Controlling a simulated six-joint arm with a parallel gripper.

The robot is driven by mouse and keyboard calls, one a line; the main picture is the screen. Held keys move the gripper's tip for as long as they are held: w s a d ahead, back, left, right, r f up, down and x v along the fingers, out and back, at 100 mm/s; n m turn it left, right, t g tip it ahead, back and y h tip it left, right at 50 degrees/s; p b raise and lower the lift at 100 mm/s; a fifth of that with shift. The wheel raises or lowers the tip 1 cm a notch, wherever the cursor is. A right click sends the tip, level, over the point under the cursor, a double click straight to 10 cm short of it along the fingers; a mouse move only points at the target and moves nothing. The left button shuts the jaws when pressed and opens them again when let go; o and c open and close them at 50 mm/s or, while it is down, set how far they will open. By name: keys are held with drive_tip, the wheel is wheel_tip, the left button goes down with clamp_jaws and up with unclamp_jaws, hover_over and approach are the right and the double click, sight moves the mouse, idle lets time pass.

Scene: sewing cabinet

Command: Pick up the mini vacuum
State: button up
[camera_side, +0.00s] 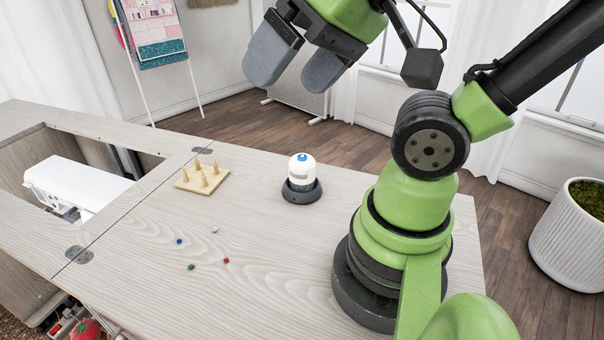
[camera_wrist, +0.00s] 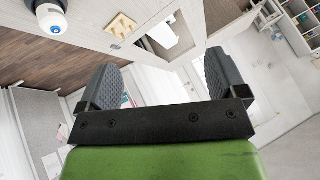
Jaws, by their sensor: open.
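The mini vacuum (camera_side: 302,170) is a small white rounded body with a blue button on top, upright in a dark round base (camera_side: 301,192) on the wooden cabinet top. It also shows at the upper left of the wrist view (camera_wrist: 52,17), partly cut off by the frame edge. My gripper (camera_side: 290,80) is open and empty, with its grey pads apart, high above the cabinet top and well clear of the vacuum. The gripper's two fingers also show in the wrist view (camera_wrist: 164,80), with nothing between them.
A wooden peg board (camera_side: 202,179) stands left of the vacuum. Several small coloured beads (camera_side: 191,267) lie toward the front. A white sewing machine (camera_side: 75,187) sits in the cabinet opening at left. A white planter (camera_side: 570,243) stands at right. The surface around the vacuum is clear.

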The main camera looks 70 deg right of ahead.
drive_tip(key=m+g+h, duration=0.2)
drive_tip(key=g, duration=0.5)
hover_over(302, 171)
drive_tip(key=w+d, duration=0.2)
drive_tip(key=d, duration=0.1)
drive_tip(key=f, duration=1.8)
drive_tip(key=shift+s+d, duration=0.2)
drive_tip(key=shift+s, duration=0.05)
wheel_tip(302, 171, down, 4)
drive_tip(key=shift+s+f, duration=0.1)
drive_tip(key=shift+f, duration=0.05)
drive_tip(key=f, duration=0.5)
drive_tip(key=shift+s+a+f, duration=0.2)
drive_tip(key=shift+a+f, duration=0.1)
drive_tip(key=shift+a, duration=0.1)
